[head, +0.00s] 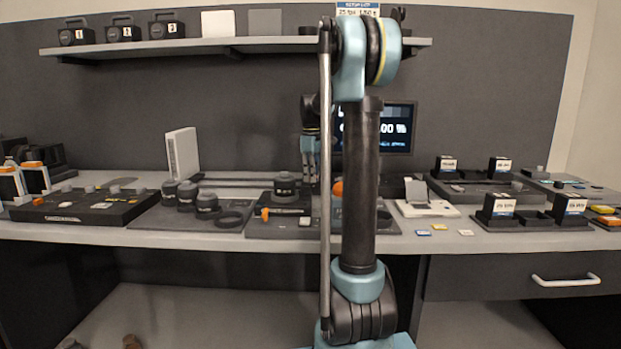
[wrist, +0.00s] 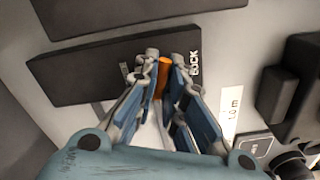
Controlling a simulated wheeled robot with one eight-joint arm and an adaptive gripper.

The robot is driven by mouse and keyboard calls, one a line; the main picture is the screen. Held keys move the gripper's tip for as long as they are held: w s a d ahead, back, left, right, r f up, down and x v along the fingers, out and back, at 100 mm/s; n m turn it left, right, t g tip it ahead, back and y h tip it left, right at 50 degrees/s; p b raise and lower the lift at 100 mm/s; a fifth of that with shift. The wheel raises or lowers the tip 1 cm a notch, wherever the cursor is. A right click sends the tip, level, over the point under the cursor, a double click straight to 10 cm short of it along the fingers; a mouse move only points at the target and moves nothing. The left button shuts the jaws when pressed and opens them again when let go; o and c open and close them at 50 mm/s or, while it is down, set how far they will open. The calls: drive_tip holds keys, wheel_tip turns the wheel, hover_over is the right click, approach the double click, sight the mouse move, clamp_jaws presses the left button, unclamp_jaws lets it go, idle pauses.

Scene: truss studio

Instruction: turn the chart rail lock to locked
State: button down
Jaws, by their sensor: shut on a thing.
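The chart rail lock is a dark block (wrist: 70,76) with an orange lever (wrist: 162,80) in the wrist view. The lettering on its right reads "LOCK"; a smaller label on its left is too small to read. My gripper (wrist: 164,66) is closed around the orange lever, with one blue-grey finger on each side. The lever stands between the two labels; its exact angle is partly hidden by the fingers. In the head view my gripper (head: 309,172) is at the back of the bench, partly behind my arm, and the lever cannot be made out.
A pale strip marked "1.0 m" (wrist: 232,112) and dark fixtures (wrist: 278,95) lie right of the lock. In the head view, a monitor (head: 397,128) stands behind my arm, black cylinders (head: 207,202) stand to the left, and a shelf (head: 240,47) hangs above.

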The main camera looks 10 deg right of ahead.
drive_tip(key=m, duration=0.6)
drive_tip(key=shift+w, duration=0.15)
drive_tip(key=m, duration=0.7)
drive_tip(key=shift+m, duration=0.3)
drive_tip(key=c, duration=1.7)
unclamp_jaws()
wheel_tip(320, 180, up, 12)
drive_tip(key=shift+f, duration=0.1)
drive_tip(key=shift+d, duration=0.1)
